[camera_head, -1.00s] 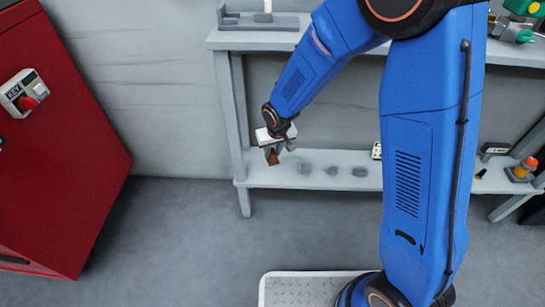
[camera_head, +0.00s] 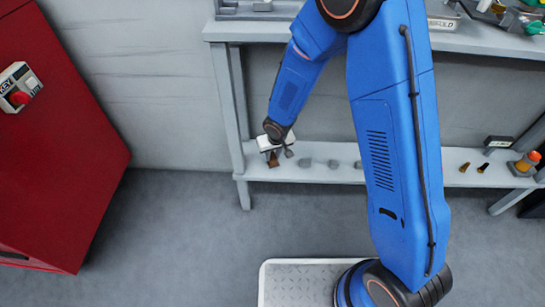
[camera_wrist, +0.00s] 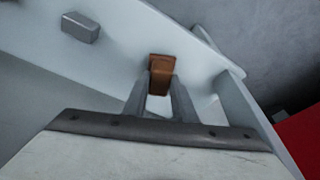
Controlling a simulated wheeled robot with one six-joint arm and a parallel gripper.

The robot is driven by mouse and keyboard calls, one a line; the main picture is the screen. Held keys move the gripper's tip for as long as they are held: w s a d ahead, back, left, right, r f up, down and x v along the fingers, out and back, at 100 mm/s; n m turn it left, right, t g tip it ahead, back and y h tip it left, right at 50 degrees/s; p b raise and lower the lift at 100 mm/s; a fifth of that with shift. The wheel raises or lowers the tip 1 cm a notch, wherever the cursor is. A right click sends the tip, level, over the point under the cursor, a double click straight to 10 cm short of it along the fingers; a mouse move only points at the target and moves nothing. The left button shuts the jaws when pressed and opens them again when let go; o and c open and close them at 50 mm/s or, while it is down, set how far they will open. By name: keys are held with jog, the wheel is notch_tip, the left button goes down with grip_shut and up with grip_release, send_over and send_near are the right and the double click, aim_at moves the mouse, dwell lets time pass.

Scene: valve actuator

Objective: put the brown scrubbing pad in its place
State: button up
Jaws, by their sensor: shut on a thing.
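The brown scrubbing pad (camera_head: 273,160) is a small brown block at the left end of the lower shelf (camera_head: 245,164) in the head view. My gripper (camera_head: 281,155) is shut on it, pointing down. In the wrist view the pad (camera_wrist: 161,68) is between the two grey fingertips (camera_wrist: 160,88) and sticks out beyond them, over the pale shelf surface. I cannot tell whether its underside touches the shelf. The fingers hide part of its sides.
Several grey blocks (camera_head: 305,162) stand in a row right of the pad; one grey block (camera_wrist: 80,27) shows in the wrist view. The upper shelf (camera_head: 262,32) overhangs behind. A red cabinet (camera_head: 65,140) stands left. Brass pieces (camera_head: 482,168) and an orange-topped item (camera_head: 525,163) are farther right.

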jog(key=shift+f, duration=0.6)
jog(key=shift+f, duration=0.1)
jog(key=o, duration=1)
jog(key=v, duration=1.2)
